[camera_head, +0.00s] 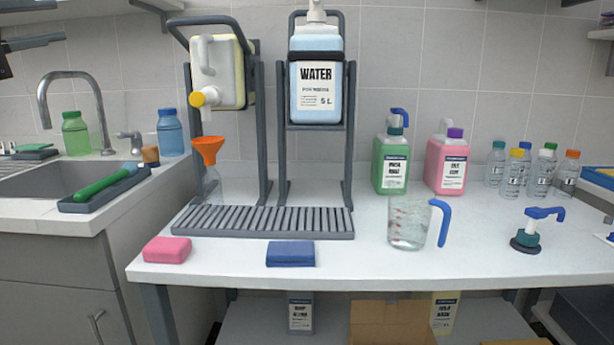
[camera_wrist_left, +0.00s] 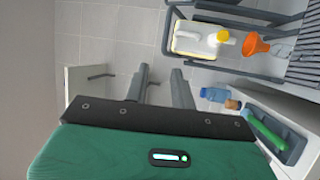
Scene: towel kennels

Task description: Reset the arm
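My left gripper (camera_head: 58,22) is at the upper left edge of the head view, high up above the sink side and away from the objects. Its two dark fingers stand apart with nothing between them. In the left wrist view the two grey fingers (camera_wrist_left: 160,90) also stand apart, with only wall tiles behind the gap. My left arm is mostly outside the head view. My right gripper is not clearly visible in either view.
A white table (camera_head: 350,270) holds a slatted rack (camera_head: 262,222), a measuring jug (camera_head: 408,225), a pink sponge (camera_head: 167,250) and a blue cloth (camera_head: 290,254). Canisters hang in stands, a water one (camera_head: 315,90) included. A sink (camera_head: 60,178) lies left. Shelves jut in at the upper corners.

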